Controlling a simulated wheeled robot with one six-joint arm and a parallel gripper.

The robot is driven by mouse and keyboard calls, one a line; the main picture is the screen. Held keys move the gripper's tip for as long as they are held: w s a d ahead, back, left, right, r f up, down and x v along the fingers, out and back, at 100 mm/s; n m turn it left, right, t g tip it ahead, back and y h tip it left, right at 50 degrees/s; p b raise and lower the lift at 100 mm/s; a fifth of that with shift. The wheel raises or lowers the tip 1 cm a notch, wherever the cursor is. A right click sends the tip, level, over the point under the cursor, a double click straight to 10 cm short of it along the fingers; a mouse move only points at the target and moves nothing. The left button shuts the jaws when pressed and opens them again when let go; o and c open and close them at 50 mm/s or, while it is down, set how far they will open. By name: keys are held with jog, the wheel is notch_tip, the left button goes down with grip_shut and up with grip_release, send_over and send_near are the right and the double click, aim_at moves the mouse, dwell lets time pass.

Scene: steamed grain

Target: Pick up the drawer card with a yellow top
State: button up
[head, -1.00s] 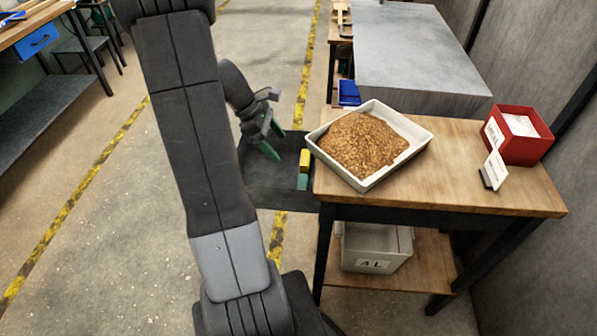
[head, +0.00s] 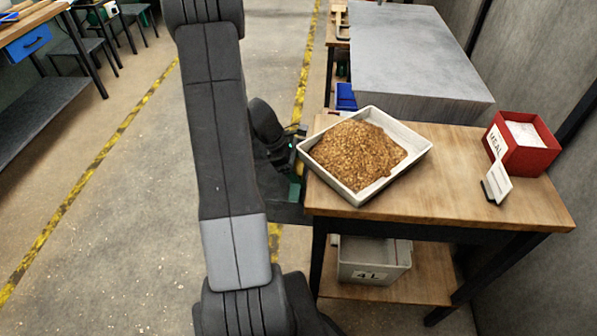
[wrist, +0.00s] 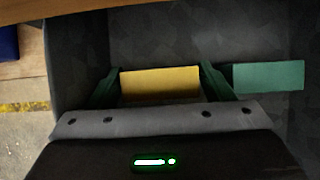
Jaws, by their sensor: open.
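The drawer card with a yellow top (wrist: 160,84) shows in the wrist view, standing in the dark open drawer (wrist: 215,35). My gripper (wrist: 160,68) is open, with one green finger on each side of the yellow card. I cannot tell whether the fingers touch it. A card with a green top (wrist: 268,76) stands just right of the right finger. In the head view the drawer (head: 282,213) shows at the table's left side, mostly covered by my arm. The yellow card is hidden there.
A tray (head: 421,151) heaped with brown grain stands on the wooden table (head: 440,205), close beside my gripper. A red box (head: 533,158) and a white sign card (head: 498,183) stand at right. A grey bin (head: 375,262) sits on the lower shelf.

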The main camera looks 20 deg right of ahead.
jog(key=c, duration=0.8)
jog(key=shift+o, duration=0.2)
jog(key=shift+r, duration=0.1)
